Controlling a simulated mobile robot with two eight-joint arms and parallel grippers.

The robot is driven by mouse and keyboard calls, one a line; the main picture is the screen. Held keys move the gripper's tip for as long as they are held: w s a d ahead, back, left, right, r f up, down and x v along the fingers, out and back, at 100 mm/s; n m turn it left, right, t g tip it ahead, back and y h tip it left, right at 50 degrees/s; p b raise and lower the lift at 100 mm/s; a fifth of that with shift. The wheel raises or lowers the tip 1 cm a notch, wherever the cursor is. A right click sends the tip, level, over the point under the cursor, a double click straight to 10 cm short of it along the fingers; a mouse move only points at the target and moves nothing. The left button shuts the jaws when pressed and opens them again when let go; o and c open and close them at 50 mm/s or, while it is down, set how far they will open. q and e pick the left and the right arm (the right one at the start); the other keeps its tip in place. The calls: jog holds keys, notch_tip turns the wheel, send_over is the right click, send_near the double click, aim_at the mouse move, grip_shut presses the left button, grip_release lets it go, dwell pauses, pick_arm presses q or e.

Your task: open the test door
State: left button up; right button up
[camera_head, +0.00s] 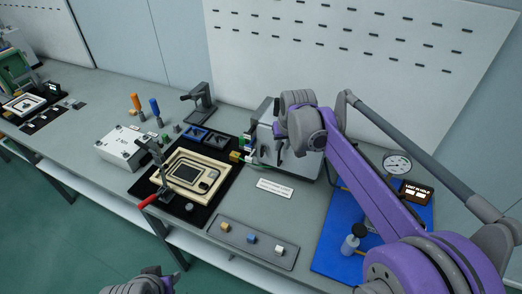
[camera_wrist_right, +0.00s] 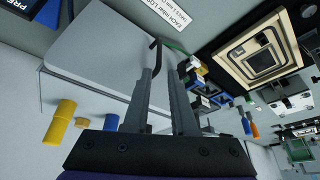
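A grey box-like unit (camera_head: 302,168) stands on the bench, partly hidden by my right arm; it seems to carry the test door. In the right wrist view a large light-grey panel (camera_wrist_right: 105,45), likely that door or box, fills the upper left. A thin black bent handle (camera_wrist_right: 154,43) shows at its edge. My right gripper (camera_wrist_right: 159,75) has its two fingers apart, with the handle seen in line with the gap; I cannot tell if they touch it. In the head view my wrist hides the fingers.
A cream fixture (camera_head: 215,165) with a red-handled clamp (camera_head: 149,201) stands left of the box. A grey tray (camera_head: 225,240) with small blocks lies in front. A blue mat (camera_head: 331,252) with a bottle (camera_head: 349,244) and a gauge (camera_head: 397,164) are to the right.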

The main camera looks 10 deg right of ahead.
aim_at(279, 156)
jog(key=x, duration=1)
jog(key=shift+s+f, duration=0.1)
jog(key=shift+f, duration=0.05)
jog(key=shift+d, duration=0.1)
grip_shut()
dwell(1.0)
